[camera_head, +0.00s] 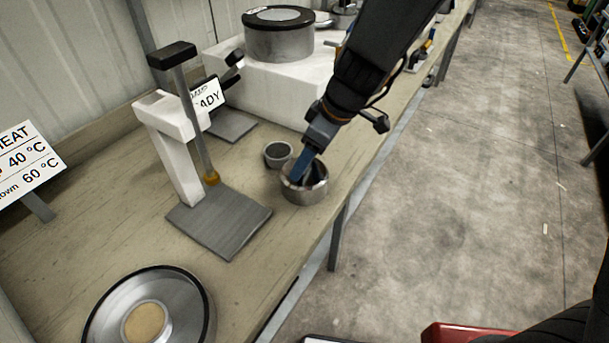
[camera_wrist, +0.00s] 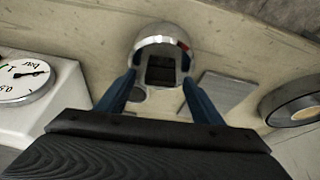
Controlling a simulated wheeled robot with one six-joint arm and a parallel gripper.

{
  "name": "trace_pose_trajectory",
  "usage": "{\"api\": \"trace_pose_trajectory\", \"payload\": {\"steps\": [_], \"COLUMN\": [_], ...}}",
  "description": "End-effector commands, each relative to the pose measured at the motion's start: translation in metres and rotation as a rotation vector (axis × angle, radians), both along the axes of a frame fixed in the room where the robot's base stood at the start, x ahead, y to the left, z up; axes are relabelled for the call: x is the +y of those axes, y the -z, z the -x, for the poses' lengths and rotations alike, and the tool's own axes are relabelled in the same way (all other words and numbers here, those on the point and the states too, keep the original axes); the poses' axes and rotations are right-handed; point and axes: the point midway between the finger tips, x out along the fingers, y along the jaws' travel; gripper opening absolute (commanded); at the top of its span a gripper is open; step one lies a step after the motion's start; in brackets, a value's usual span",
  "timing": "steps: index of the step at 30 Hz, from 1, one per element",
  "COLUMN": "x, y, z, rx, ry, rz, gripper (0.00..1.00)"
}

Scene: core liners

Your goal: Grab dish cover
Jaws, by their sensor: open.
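A short, shiny round metal piece (camera_head: 306,196) stands on the bench near its front edge. Its upper side looks hollow in the head view. It also shows in the wrist view (camera_wrist: 158,42), with a dark squarish part inside. It may be the dish cover; I cannot tell for certain. My gripper (camera_head: 300,181) reaches down to this piece from the upper right. In the wrist view, the blue fingers of my gripper (camera_wrist: 160,78) are apart, with the piece's near side between or just beyond their tips. Contact is unclear, and the fingers partly hide the inside.
A small grey cup (camera_head: 278,154) stands close by on the left. A stand with a flat grey base (camera_head: 222,222) is at lower left. A wide metal dish (camera_head: 188,315) lies at the front. A white unit (camera_head: 265,82) stands behind. The floor to the right is open.

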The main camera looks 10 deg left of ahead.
Motion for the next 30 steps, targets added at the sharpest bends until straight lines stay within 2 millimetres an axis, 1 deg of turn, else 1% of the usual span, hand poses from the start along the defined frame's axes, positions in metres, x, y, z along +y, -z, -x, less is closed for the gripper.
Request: {"api": "trace_pose_trajectory", "payload": {"steps": [4,11,12,15,20,23,26,30], "x": [0.0,0.0,0.0,0.0,0.0,0.0,0.001,0.001], "y": [0.0,0.0,0.0,-0.001,-0.001,-0.004,-0.015,-0.041], "z": [0.0,0.0,0.0,0.0,0.0,0.0,-0.001,-0.001], "rx": [0.0,0.0,0.0,0.0,0.0,-0.002,-0.003,-0.006], "ry": [0.0,0.0,0.0,0.0,0.0,-0.001,-0.001,-0.002], "rz": [0.0,0.0,0.0,0.0,0.0,-0.002,-0.003,-0.003], "gripper": [0.61,0.22,0.15,0.01,0.01,0.01,0.01,0.01]}}
